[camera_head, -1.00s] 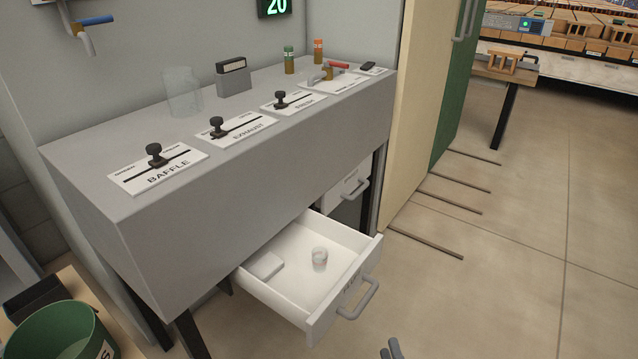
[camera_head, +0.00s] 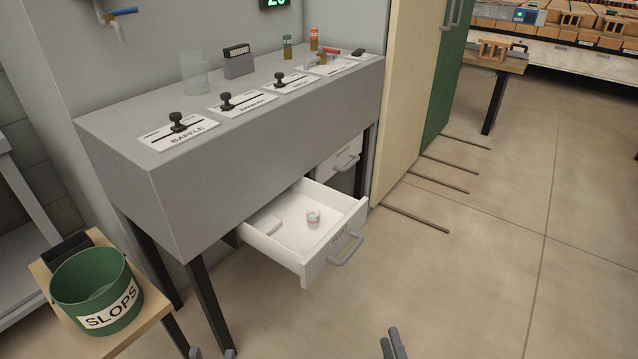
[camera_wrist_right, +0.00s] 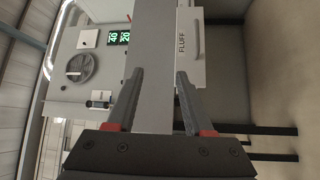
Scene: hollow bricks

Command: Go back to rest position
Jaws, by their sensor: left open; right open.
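My left gripper (camera_head: 212,353) just shows its two fingertips, apart, at the bottom edge of the head view, below the cabinet. My right gripper (camera_head: 393,343) shows its finger ends at the bottom of the head view, over the floor in front of the drawer. In the right wrist view the same right gripper (camera_wrist_right: 155,95) has its two grey fingers apart with nothing held between them. Both arms are otherwise out of the head view.
A green SLOPS bucket (camera_head: 110,290) stands on a wooden stand at left.

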